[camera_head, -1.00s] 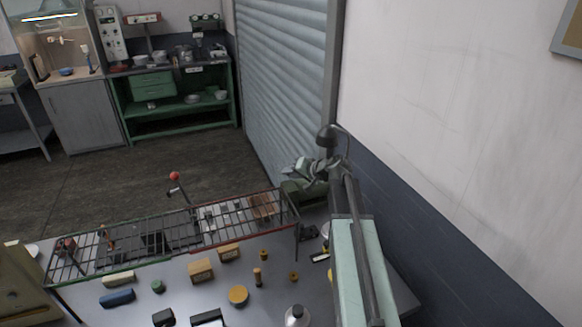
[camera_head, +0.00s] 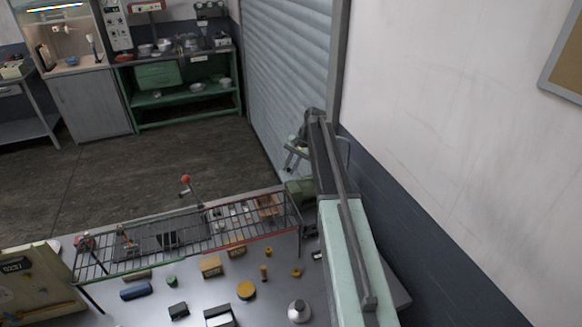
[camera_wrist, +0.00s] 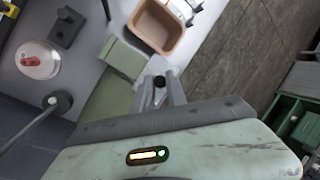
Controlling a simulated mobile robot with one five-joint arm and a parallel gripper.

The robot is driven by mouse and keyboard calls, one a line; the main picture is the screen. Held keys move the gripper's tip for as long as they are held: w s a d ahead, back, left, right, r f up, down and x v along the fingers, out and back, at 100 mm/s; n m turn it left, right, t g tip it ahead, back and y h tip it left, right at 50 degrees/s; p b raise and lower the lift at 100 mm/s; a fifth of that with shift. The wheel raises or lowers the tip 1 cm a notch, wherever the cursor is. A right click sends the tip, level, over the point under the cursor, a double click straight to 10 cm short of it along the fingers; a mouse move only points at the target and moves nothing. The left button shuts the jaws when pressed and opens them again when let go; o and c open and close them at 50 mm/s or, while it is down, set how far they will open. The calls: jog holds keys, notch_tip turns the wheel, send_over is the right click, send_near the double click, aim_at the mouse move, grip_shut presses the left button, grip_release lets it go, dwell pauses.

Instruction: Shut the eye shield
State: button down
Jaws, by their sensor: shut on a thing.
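In the wrist view my gripper (camera_wrist: 160,84) is shut on a small dark round knob (camera_wrist: 161,82). The knob looks like part of the eye shield, but the shield's pane is not clear and its angle cannot be told. A green machine body (camera_wrist: 122,60) lies just beyond the fingers and partly behind them. In the head view the green machine (camera_head: 301,192) stands at the far right end of the bench. My gripper (camera_head: 290,160) is above it, mostly hidden by my own arm.
A brown bin (camera_wrist: 163,25) stands close to the green machine. A wire rack (camera_head: 110,262) runs along the bench's far side, with a red-knobbed lever (camera_head: 186,182) behind it. Several small blocks lie in front. A wall (camera_head: 450,110) bounds the right side.

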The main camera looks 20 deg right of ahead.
jog(key=shift+w+f+g, duration=0.15)
jog(key=shift+w+g, duration=0.15)
jog(key=shift+g, duration=0.2)
jog(key=c, duration=1.3)
grip_release()
jog(key=shift+c, duration=0.2)
jog(key=p+v, duration=0.7)
jog(key=v, duration=0.1)
jog(key=shift+w+a+f, duration=0.1)
jog(key=shift+w+f, duration=0.05)
